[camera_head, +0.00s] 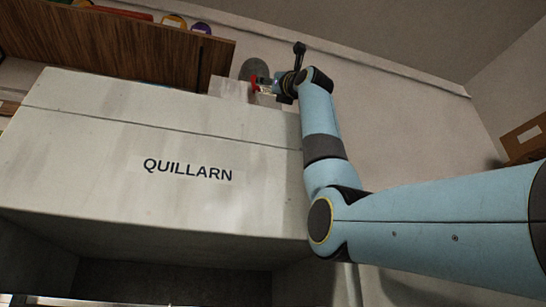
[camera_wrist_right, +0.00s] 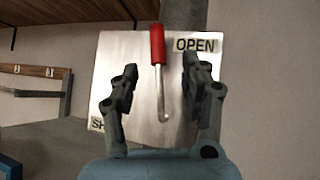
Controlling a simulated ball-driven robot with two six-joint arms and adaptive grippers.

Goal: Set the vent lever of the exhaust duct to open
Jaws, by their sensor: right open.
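The vent lever has a red handle (camera_wrist_right: 157,44) and a thin metal rod running down to a bend on a shiny metal plate (camera_wrist_right: 134,62). The handle points nearly straight up. An OPEN label (camera_wrist_right: 196,45) is just right of the handle, and a partly hidden label starting "SH" (camera_wrist_right: 97,124) is at the plate's lower left. My right gripper (camera_wrist_right: 158,68) is open, with one finger on each side of the lever in the wrist view. I cannot tell whether either finger touches it. In the head view the red handle (camera_head: 254,83) shows small beside the right gripper (camera_head: 268,86). My left gripper is out of view.
A large pale hood marked QUILLARN (camera_head: 188,170) fills the left of the head view, close to my right arm. A wooden shelf (camera_head: 120,45) with coloured items stands behind it. A grey duct (camera_wrist_right: 184,14) rises behind the plate. A cardboard-coloured box (camera_head: 522,137) is at the right.

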